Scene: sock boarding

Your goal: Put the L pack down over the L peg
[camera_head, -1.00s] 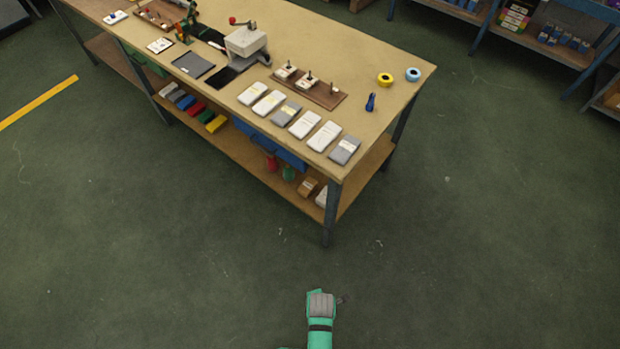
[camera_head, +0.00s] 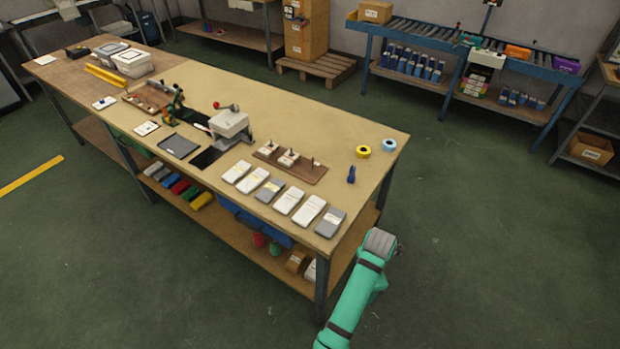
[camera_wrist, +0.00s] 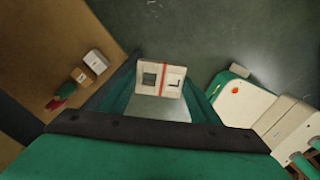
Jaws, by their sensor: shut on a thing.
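My gripper (camera_wrist: 160,92) is shut on a white pack with a red band, a dark window and a dark L-like mark, the L pack (camera_wrist: 174,84) in the wrist view. The pack lies between the two fingers, above the floor. In the head view my arm ends beside the bench's near right corner; the fingers and pack cannot be made out there. A brown peg board (camera_head: 308,175) lies on the bench. White packs (camera_head: 288,158) sit around its left and middle pegs. The right peg (camera_head: 314,162) stands bare. Peg letters are too small to read.
The bench (camera_head: 340,125) has a row of white and grey packs (camera_head: 290,201) along its front edge, before the peg board. A blue bottle-like thing (camera_head: 351,175) and yellow and blue rolls (camera_head: 363,151) stand right of the board. A grey press (camera_head: 229,124) stands to the left.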

